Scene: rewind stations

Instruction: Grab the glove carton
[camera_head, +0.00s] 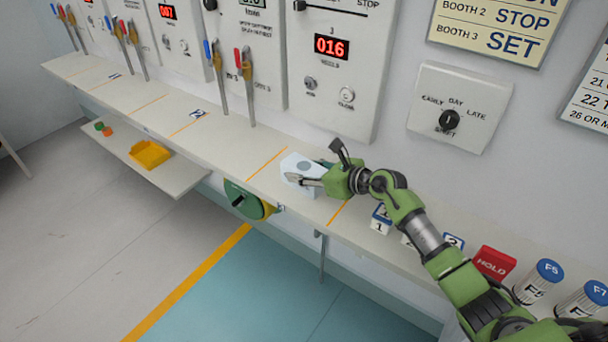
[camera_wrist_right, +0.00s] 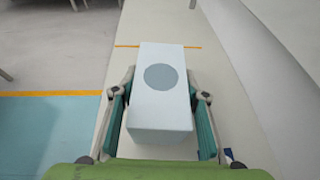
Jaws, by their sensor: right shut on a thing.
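The glove carton is a pale white-blue box (camera_head: 298,163) with a grey round spot on top. It stands on the long shelf (camera_head: 180,108) between two orange lines, below the panel reading 016. My right gripper (camera_head: 304,179) reaches it from the right, with its fingers around the box. In the right wrist view the carton (camera_wrist_right: 160,115) sits between the two fingers (camera_wrist_right: 160,108), one on each side. The gripper is shut on it. Whether the carton is lifted clear of the shelf, I cannot tell. My left gripper is not in view.
A green round wheel (camera_head: 240,199) is on the shelf's front edge. A yellow tray (camera_head: 150,154) is on a lower shelf at left. Levers line the wall panels.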

